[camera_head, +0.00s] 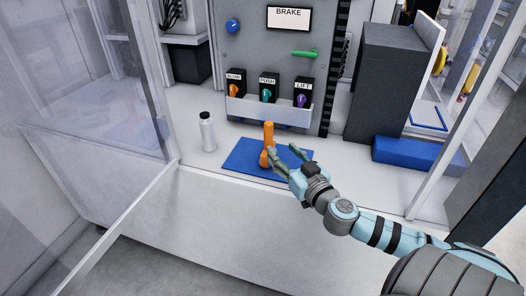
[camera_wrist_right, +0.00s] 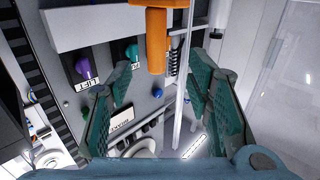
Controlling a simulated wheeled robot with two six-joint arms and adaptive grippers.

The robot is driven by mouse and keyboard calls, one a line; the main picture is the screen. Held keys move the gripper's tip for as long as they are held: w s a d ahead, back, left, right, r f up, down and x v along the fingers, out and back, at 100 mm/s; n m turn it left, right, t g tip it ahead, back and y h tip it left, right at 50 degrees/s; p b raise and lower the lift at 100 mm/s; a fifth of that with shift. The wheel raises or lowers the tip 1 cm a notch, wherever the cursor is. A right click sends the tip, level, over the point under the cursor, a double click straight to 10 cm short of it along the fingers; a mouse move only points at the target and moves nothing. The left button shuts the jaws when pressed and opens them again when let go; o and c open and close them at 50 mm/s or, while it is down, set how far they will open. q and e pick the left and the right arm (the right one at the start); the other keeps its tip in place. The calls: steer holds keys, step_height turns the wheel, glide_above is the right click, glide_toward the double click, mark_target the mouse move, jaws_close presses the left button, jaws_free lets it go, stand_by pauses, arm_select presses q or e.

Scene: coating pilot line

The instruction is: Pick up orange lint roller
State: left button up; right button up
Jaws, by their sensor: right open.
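The orange lint roller (camera_head: 268,136) stands upright on a blue mat (camera_head: 240,160) on the pale work surface. My right gripper (camera_head: 283,150) is open, with its fingers at the right of the roller's lower part in the head view; one finger partly overlaps it. In the right wrist view the orange roller (camera_wrist_right: 156,45) shows at the top, between the two spread green fingers of my right gripper (camera_wrist_right: 163,78). The fingers do not appear closed on it. I cannot tell whether a finger touches it. My left gripper is not in view.
A silver bottle (camera_head: 207,132) stands left of the mat. Behind is a grey panel with a lipped tray (camera_head: 268,113) and several knobs. A blue block (camera_head: 405,154) lies at the right. Glass panels (camera_head: 85,90) and a frame rail (camera_head: 120,225) bound the left.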

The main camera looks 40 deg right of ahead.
mark_target(271, 135)
steer(key=w, duration=0.3)
steer(key=w+d, duration=0.1)
steer(key=w, duration=0.2)
steer(key=w+d, duration=0.1)
steer(key=w, duration=0.2)
steer(key=shift+w+d+r, duration=0.1)
steer(key=shift+d+r, duration=0.05)
steer(key=shift+r, duration=0.05)
steer(key=shift+w+f, duration=0.1)
steer(key=shift+w, duration=0.25)
steer(key=shift+s, duration=0.1)
jaws_close()
